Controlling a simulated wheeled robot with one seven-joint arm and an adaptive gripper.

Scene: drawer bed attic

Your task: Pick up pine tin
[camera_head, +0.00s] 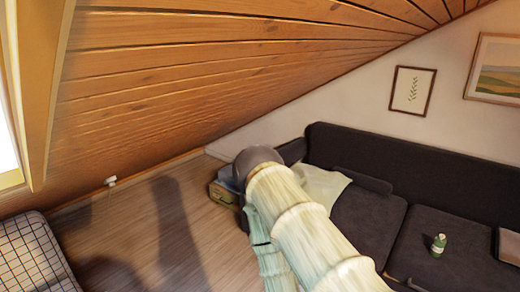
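A small green can-like container (438,245) with a pale label and a light top stands upright on the dark sofa's seat at the right. It is the thing that best fits the pine tin, though its label is too small to read. My pale, ribbed arm rises from the bottom middle to a dark rounded joint, well left of the container. My gripper is not visible, so I cannot see what it holds.
The dark sofa (440,185) runs along the right wall, with a pale cloth (320,184) at its left end. A brown-green box (222,193) sits beside that end. A checkered cushioned piece (30,258) is at lower left. Wooden floor (130,235) is open between; the plank ceiling slopes low.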

